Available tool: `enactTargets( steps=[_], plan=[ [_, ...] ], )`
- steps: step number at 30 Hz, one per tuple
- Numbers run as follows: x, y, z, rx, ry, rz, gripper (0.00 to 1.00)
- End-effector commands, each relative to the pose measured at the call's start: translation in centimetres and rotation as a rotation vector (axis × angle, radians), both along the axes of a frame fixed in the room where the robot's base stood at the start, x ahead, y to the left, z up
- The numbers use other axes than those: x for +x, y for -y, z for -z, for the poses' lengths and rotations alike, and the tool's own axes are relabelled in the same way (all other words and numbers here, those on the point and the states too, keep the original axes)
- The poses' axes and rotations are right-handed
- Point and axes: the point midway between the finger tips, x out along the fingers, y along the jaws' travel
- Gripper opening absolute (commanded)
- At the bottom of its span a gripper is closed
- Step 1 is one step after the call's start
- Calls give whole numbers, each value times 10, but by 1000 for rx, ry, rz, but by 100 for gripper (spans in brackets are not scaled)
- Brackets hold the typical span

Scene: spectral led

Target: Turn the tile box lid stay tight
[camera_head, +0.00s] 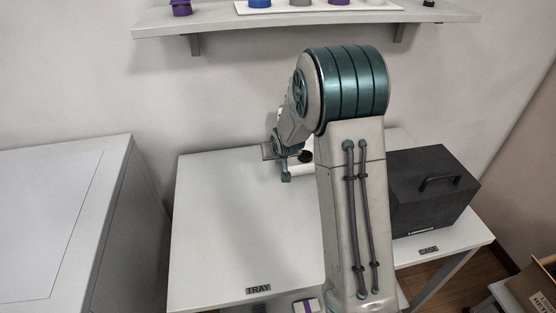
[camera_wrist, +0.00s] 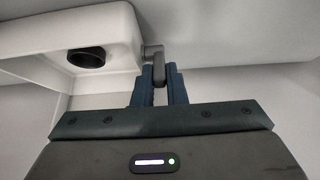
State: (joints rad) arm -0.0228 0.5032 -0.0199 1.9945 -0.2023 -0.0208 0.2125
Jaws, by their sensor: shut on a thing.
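In the wrist view, a small grey bent piece (camera_wrist: 154,62), which looks like the lid stay, sticks out from the side of a white housing (camera_wrist: 118,28). My gripper (camera_wrist: 158,82) has its two blue fingers closed on the lower end of this piece. In the head view, my gripper (camera_head: 286,172) is low over the far part of the table, by a small white object (camera_head: 301,171). My arm hides most of that object and the grasp itself.
The white table (camera_head: 240,230) has a TRAY label (camera_head: 258,288) and is bare at the front left. A black case (camera_head: 432,190) with a handle stands at the right. A wall shelf (camera_head: 300,18) above holds several coloured items. A grey cabinet (camera_head: 70,220) stands at the left.

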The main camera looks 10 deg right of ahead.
Motion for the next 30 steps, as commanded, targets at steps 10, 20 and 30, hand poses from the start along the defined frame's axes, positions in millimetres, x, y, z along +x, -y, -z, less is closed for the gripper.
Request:
enactTargets(
  steps=[10,20,30],
  plan=[
    [0,0,-1,0,5,0,0],
    [-1,0,0,0,3,0,34],
    [-16,-1,-21,1,7,-1,34]
  ],
)
